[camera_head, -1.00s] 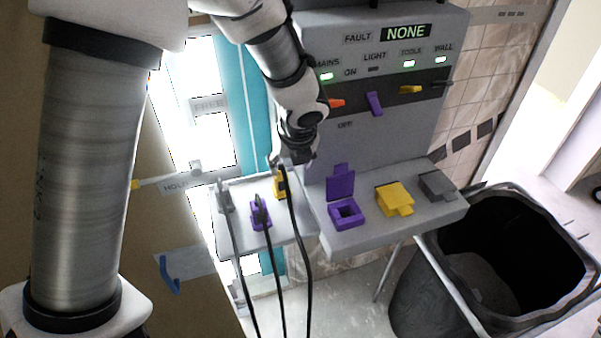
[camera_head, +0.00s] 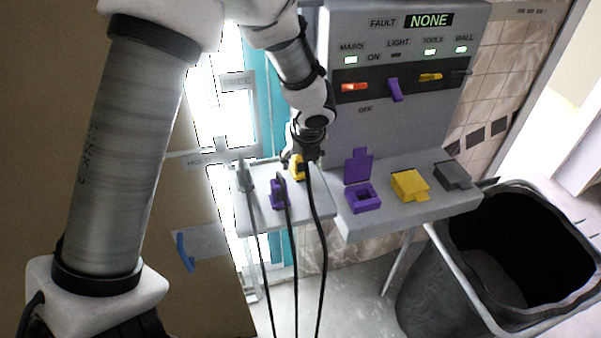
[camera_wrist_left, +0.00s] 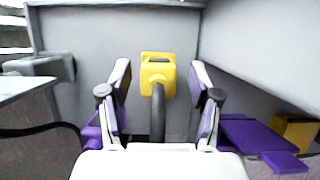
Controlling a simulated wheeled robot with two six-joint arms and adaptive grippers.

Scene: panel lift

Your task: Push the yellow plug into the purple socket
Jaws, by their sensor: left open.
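The yellow plug (camera_head: 297,167) with its black cable stands at the right side of a small grey shelf. It also shows in the left wrist view (camera_wrist_left: 158,70), between the two fingers and ahead of their tips. My left gripper (camera_head: 303,160) is open above and around the plug in the head view; contact cannot be told. Its fingers show in the left wrist view (camera_wrist_left: 159,82). The purple socket (camera_head: 363,198) is on the panel's ledge with its purple lid (camera_head: 358,166) raised. My right gripper is not in view.
A purple plug (camera_head: 279,192) and a grey plug (camera_head: 244,176) stand on the same shelf (camera_head: 310,208). A yellow socket (camera_head: 409,185) and a grey socket (camera_head: 452,175) on the ledge have closed lids. A black bin (camera_head: 430,270) stands at right.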

